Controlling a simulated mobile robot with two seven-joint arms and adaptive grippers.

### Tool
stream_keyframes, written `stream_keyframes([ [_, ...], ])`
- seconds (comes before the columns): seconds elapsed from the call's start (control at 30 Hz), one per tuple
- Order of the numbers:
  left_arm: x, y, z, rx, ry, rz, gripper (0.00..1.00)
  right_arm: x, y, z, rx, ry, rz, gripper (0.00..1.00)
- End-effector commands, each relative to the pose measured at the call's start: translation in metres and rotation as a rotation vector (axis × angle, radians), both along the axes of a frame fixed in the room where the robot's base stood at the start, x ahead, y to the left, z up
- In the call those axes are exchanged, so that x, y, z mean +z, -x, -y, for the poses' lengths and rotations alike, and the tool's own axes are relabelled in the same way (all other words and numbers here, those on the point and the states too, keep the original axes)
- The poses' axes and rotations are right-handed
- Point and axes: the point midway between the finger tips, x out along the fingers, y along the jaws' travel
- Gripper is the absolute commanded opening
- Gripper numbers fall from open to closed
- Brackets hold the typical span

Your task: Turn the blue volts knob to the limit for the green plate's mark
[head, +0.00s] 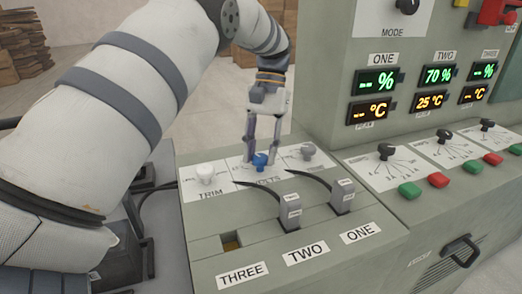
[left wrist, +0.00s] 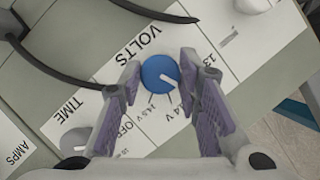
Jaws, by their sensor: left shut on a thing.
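The blue volts knob (head: 261,161) stands on a white labelled plate on top of the grey bench unit. It also shows in the left wrist view (left wrist: 157,70), beside the word VOLTS. I cannot make out a green plate. My right gripper is out of view.
A white trim knob (head: 205,172) and a grey knob (head: 308,150) flank the blue one. Two grey connectors (head: 342,196) with black cables sit in front, by an open slot (head: 230,242). A panel with displays (head: 375,80) rises at the right.

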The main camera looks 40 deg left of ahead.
Motion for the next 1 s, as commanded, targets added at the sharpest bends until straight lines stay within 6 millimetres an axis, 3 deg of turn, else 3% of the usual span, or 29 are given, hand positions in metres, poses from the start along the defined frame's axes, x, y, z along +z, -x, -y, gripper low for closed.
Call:
stream_keyframes([
  [0.27,0.000,0.000,0.000,0.000,0.000,0.001,0.03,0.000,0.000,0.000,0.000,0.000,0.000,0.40],
  [0.3,0.000,0.000,0.000,0.000,0.000,0.001,0.33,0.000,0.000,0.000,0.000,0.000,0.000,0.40],
  [0.4,0.000,0.000,0.000,-0.001,0.000,0.001,0.50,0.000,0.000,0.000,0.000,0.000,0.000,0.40],
  [0.73,0.006,0.000,0.000,-0.001,0.000,0.002,0.50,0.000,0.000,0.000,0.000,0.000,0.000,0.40],
  [1.0,0.069,-0.001,0.000,-0.001,-0.002,0.006,0.50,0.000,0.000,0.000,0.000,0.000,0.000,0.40],
])
